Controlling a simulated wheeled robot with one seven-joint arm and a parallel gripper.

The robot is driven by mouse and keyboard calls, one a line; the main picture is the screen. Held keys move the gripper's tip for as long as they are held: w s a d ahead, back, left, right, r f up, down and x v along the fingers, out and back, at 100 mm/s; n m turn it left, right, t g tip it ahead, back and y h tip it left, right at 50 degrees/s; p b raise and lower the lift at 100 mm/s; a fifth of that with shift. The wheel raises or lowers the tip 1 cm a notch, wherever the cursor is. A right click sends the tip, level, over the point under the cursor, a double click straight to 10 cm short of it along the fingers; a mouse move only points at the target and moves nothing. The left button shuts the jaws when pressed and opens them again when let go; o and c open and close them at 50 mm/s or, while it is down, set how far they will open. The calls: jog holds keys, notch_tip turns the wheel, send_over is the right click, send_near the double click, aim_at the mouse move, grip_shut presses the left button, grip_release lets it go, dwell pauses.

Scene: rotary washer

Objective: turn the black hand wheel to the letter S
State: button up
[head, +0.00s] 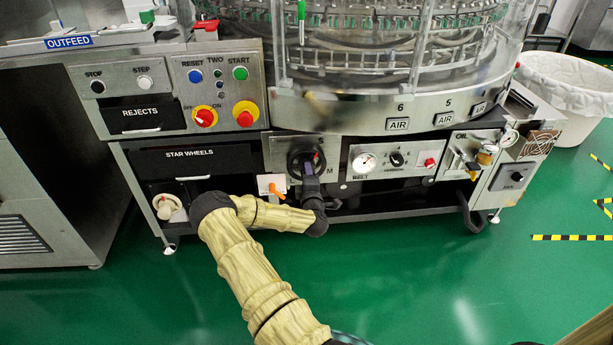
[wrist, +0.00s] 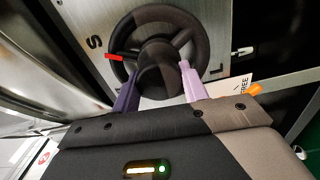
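The black hand wheel (head: 292,163) is on a metal plate low on the machine's front. In the wrist view, the wheel (wrist: 204,35) fills the upper middle. Its red pointer (wrist: 114,57) points left, close to and slightly below the letter S (wrist: 94,42). My gripper (head: 306,165) is at the wheel. In the wrist view, the purple fingers of my gripper (wrist: 160,75) stand on either side of the dark hub (wrist: 157,78). I cannot tell whether they press on it. In the head view, my gripper covers part of the wheel, and an M shows right of it.
An orange lever (head: 276,190) on a white plate is just left below the wheel. A gauge panel (head: 390,160) is to the right. The star wheels panel (head: 195,160) is to the left. Green floor (head: 400,270) in front is clear.

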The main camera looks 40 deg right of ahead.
jog(key=o, duration=0.3)
jog(key=shift+a+f, duration=0.15)
jog(key=shift+f, duration=0.05)
jog(key=shift+o, duration=0.4)
jog(key=shift+r, duration=0.1)
jog(key=shift+s+r, duration=0.1)
jog(key=shift+s, duration=0.15)
jog(key=p+v, duration=0.5)
jog(key=v, duration=1.2)
